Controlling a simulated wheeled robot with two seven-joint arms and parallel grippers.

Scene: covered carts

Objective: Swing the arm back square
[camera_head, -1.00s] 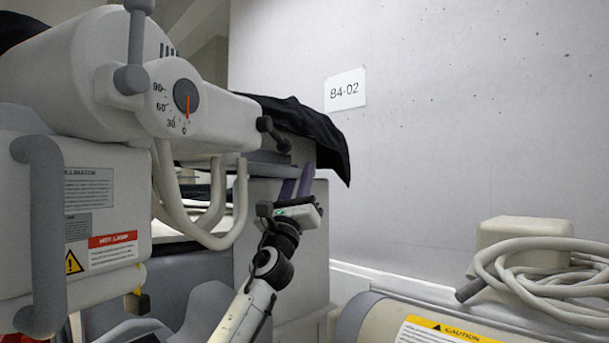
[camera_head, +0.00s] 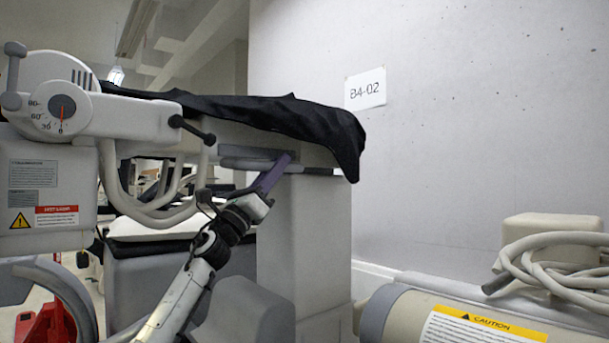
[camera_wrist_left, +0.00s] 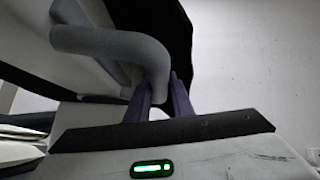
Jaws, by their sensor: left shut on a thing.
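The machine's arm (camera_head: 135,117) is pale and reaches right from a dial head, with a black cover (camera_head: 270,118) over its outer part. The dial (camera_head: 61,107) has a red pointer near the 0 mark. A grey handle bar (camera_head: 235,163) runs along the arm's lower side. My left gripper (camera_head: 283,160) has purple fingers at the bar's right part. In the left wrist view the left gripper (camera_wrist_left: 160,92) is shut on the bent end of the grey handle (camera_wrist_left: 130,45). The exact finger contact is partly hidden. My right gripper is not in view.
A wall with a B4-02 sign (camera_head: 365,88) stands behind. A pale cylinder with a caution label (camera_head: 480,326) and a coiled hose (camera_head: 550,260) are at the lower right. A pale column (camera_head: 305,245) stands below the arm. Hoses (camera_head: 140,205) hang under the dial head.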

